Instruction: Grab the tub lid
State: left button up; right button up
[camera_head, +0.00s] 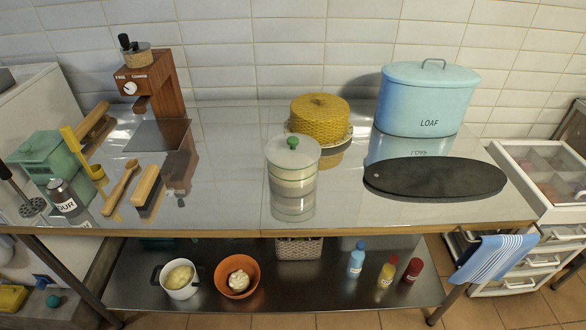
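A round, pale tub (292,185) stands upright near the front middle of the shiny metal table. Its flat, whitish lid (276,153) sits on top and has a round green knob (292,142) at its centre. The tub's lower part merges with its reflection, so its base is hard to make out. Neither of my grippers is in view.
A yellow woven dome (320,115) stands behind the tub. A blue LOAF bin (427,98) and a dark oval board (435,178) are to the right. Brushes, a flour shaker (66,197) and a wooden grinder (145,85) are left. Bare tabletop surrounds the tub's left side.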

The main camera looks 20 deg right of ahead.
aim_at(291, 150)
jog(key=i+j+z, duration=0.1)
jog(key=i+j, duration=0.6)
